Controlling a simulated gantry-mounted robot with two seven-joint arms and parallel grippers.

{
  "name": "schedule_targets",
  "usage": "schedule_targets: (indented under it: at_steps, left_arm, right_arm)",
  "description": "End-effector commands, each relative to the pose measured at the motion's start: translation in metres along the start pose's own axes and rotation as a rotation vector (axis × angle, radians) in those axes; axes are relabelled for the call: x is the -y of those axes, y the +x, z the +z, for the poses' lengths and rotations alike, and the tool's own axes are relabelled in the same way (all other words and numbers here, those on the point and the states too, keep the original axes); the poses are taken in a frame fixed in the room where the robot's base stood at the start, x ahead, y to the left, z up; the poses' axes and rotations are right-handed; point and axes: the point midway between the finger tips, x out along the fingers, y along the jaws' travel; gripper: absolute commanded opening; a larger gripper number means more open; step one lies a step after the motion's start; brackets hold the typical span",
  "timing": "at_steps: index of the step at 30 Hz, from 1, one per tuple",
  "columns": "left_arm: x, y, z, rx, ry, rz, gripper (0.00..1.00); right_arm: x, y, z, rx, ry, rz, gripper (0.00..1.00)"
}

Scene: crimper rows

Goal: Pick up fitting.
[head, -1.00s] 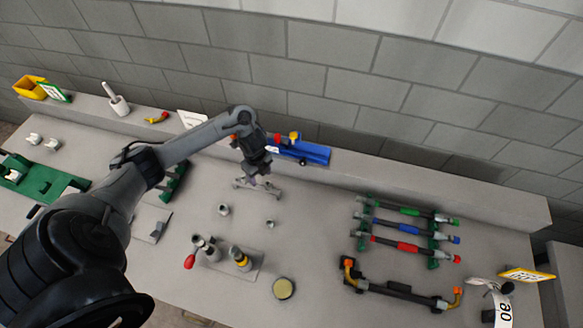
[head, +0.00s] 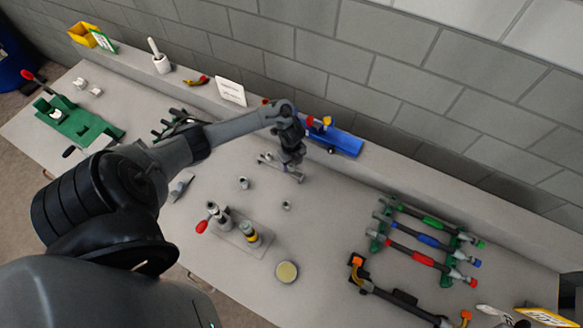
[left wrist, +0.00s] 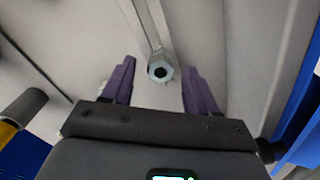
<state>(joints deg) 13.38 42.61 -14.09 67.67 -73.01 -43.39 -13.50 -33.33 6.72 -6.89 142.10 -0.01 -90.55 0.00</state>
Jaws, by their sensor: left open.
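A metal fitting (left wrist: 163,68) with a hex end and a dark round hole shows in the left wrist view, between the fingertips and apart from them. A pale bar runs from it toward the top of that view. My left gripper (left wrist: 160,84) is open, with one purple finger on each side of the fitting. In the head view my left gripper (head: 285,170) is low over the bench near its back ledge, beside pale metal parts that it partly hides. Two small grey fittings, one to the left (head: 243,183) and one nearer the front (head: 286,205), stand clear of it.
A blue tray (head: 335,139) lies just behind the gripper. A rack of coloured bars (head: 428,241) stands right. The bench between is clear.

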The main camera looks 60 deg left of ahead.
Motion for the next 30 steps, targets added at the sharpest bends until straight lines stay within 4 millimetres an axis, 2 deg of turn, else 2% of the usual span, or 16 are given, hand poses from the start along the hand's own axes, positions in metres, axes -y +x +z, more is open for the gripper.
schedule_targets:
  at_steps: [1, 6, 14, 17, 26, 30]
  left_arm:
    - [-0.001, 0.009, -0.001, -0.002, -0.003, 0.002, 0.58]
    - [0.0, 0.022, 0.0, -0.001, -0.002, 0.0, 0.58]
    - [0.0, 0.024, 0.0, 0.0, 0.0, -0.001, 0.58]
    - [0.0, 0.024, 0.0, 0.0, 0.0, -0.001, 0.46]
    - [0.0, 0.024, 0.0, 0.0, -0.001, 0.0, 0.0]
    - [0.0, 0.023, 0.0, 0.0, -0.001, -0.001, 0.0]
  right_arm:
    - [0.0, 0.002, 0.0, -0.001, 0.0, 0.0, 1.0]
    - [0.0, 0.004, 0.001, -0.002, 0.0, 0.0, 1.0]
    - [0.0, 0.004, 0.0, -0.002, 0.0, 0.0, 1.0]
    - [0.0, 0.004, 0.0, -0.002, 0.0, 0.001, 1.0]
    - [-0.001, 0.004, 0.001, -0.002, -0.005, 0.004, 1.0]
    - [-0.002, 0.004, 0.001, -0.002, -0.005, 0.005, 1.0]
